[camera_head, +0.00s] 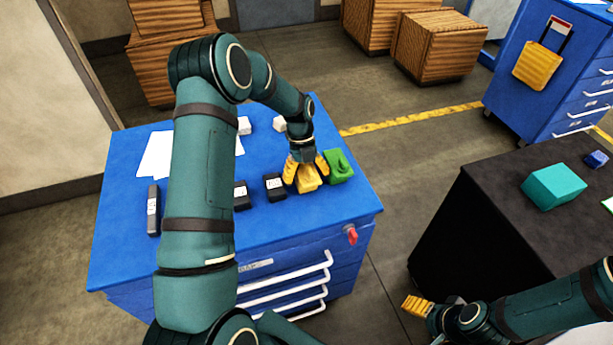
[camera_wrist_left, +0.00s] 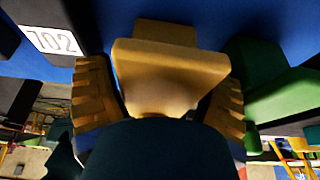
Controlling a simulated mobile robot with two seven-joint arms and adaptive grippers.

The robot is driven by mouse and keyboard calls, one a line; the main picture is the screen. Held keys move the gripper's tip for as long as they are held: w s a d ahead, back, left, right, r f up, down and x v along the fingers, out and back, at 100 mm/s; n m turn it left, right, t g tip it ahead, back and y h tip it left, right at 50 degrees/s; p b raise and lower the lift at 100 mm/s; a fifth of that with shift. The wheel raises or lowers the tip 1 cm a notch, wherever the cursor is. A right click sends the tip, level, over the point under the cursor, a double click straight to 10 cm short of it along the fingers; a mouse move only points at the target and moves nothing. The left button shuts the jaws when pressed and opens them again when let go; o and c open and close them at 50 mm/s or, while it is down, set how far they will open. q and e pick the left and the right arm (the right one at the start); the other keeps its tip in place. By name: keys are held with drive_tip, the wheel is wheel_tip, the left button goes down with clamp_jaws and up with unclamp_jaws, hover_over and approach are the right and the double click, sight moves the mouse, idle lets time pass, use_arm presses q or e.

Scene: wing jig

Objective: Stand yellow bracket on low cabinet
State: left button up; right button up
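The yellow bracket (camera_head: 308,184) stands on the blue drawer cabinet (camera_head: 335,207), near its right side. My left gripper (camera_head: 306,172) reaches down over it, with its orange fingers spread on either side. In the left wrist view the bracket (camera_wrist_left: 170,68) fills the middle between the two fingers, which look apart from its wide top; any contact lower down is hidden. My right gripper (camera_head: 417,306) is low at the right, beside the black cabinet (camera_head: 480,225); its finger opening does not show clearly. I cannot tell which cabinet is the low one.
A green part (camera_head: 339,168) stands close right of the bracket. A black block (camera_head: 274,187) is close left, with other dark blocks and white papers (camera_head: 155,157) beyond. The black cabinet holds a teal box (camera_head: 554,186) and a small blue block (camera_head: 596,158); its front top area is clear.

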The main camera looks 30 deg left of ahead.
use_arm(q)
drive_tip(key=v, duration=1.1)
drive_tip(key=shift+a+r+p, duration=0.1)
drive_tip(key=shift+r+p, duration=0.2)
drive_tip(key=shift+p, duration=0.05)
drive_tip(key=shift+s+f, duration=0.1)
